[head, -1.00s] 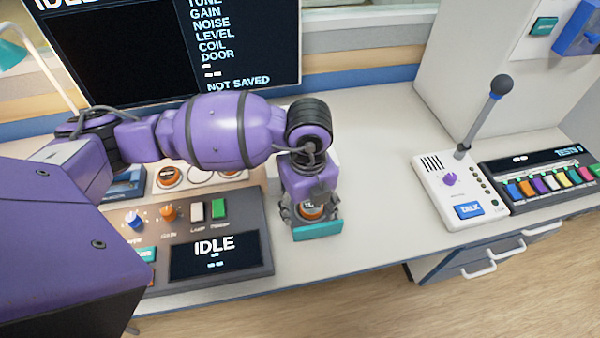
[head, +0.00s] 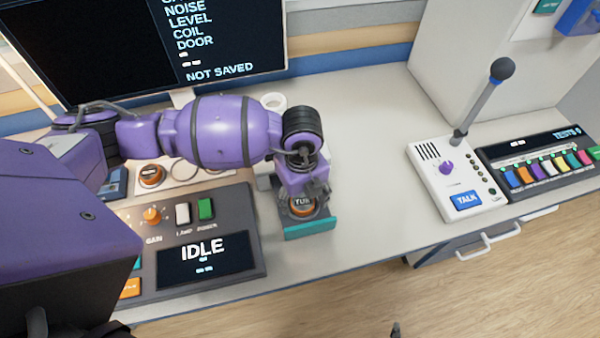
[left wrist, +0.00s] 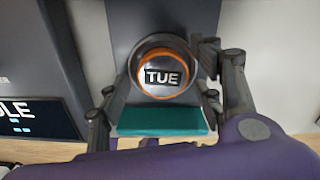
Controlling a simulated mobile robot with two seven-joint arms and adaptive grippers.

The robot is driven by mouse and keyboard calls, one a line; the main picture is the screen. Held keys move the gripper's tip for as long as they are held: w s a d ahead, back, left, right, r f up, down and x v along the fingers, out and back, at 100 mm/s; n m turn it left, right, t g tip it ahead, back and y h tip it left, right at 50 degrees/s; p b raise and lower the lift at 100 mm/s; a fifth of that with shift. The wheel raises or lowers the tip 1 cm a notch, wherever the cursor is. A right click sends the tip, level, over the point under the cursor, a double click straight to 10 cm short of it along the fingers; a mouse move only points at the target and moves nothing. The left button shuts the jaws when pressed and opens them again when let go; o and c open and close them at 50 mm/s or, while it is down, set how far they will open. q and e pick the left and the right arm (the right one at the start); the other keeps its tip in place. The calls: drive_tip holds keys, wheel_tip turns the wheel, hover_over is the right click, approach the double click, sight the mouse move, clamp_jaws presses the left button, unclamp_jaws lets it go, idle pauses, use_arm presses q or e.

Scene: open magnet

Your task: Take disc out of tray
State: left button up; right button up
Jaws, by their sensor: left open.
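The disc also shows in the head view (head: 302,204), above the teal tray front (head: 309,229). My left gripper (head: 305,198) points down over the tray. In the left wrist view its open fingers (left wrist: 158,100) stand at either side of the disc; whether they touch it I cannot tell.
A dark console (head: 205,257) reading IDLE lies left of the tray. A white panel with an orange-rimmed disc (head: 151,175) is behind it. A monitor (head: 225,40) stands at the back. A microphone unit (head: 464,200) is at right. The desk (head: 370,140) between is clear.

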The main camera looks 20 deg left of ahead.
use_arm(q)
drive_tip(key=shift+f, duration=0.1)
drive_tip(key=c, duration=1.1)
drive_tip(key=shift+c, duration=0.6)
